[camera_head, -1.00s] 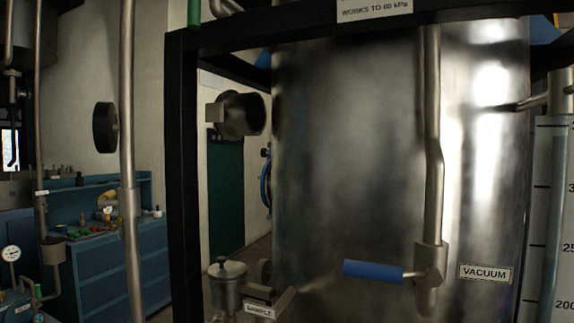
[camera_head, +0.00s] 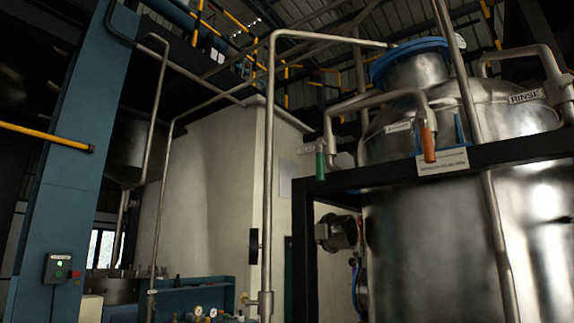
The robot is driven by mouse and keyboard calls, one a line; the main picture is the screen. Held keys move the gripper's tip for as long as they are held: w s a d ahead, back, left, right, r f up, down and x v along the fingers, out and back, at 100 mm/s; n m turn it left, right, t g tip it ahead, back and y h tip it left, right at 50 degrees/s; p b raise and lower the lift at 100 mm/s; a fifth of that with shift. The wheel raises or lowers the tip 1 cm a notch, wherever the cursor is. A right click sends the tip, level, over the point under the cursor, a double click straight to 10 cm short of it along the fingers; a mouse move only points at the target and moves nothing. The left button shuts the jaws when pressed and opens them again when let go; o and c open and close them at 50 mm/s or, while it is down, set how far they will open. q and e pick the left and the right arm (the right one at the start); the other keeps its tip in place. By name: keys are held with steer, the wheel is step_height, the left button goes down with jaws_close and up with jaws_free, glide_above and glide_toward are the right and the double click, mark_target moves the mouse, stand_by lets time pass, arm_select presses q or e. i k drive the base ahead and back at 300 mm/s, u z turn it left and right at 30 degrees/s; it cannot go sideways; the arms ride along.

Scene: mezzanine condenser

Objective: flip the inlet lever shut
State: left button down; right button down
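Several coloured valve levers sit on pipes at the top of a steel vessel (camera_head: 455,235) in the head view. A green lever (camera_head: 320,165) hangs down at the left, beside a small label (camera_head: 305,150). An orange lever (camera_head: 427,144) hangs down in the middle, with another small label (camera_head: 398,127) next to it. A blue lever (camera_head: 459,128) shows partly behind the black frame. The labels by the green and orange levers are too blurred to read, so I cannot tell which lever is the inlet one. Neither of my grippers is in view.
A black frame (camera_head: 305,235) surrounds the vessel. A RINSE label (camera_head: 525,96) is on a pipe at the right. A vertical steel pipe (camera_head: 268,170) stands in front. A blue column (camera_head: 70,180) with a switch box (camera_head: 62,269) is at the left.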

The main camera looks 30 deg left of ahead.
mark_target(319, 157)
steer(key=u, duration=1.3)
steer(key=i, duration=0.75)
steer(key=z, duration=0.75)
steer(key=i, duration=0.5)
steer(key=z, duration=0.45)
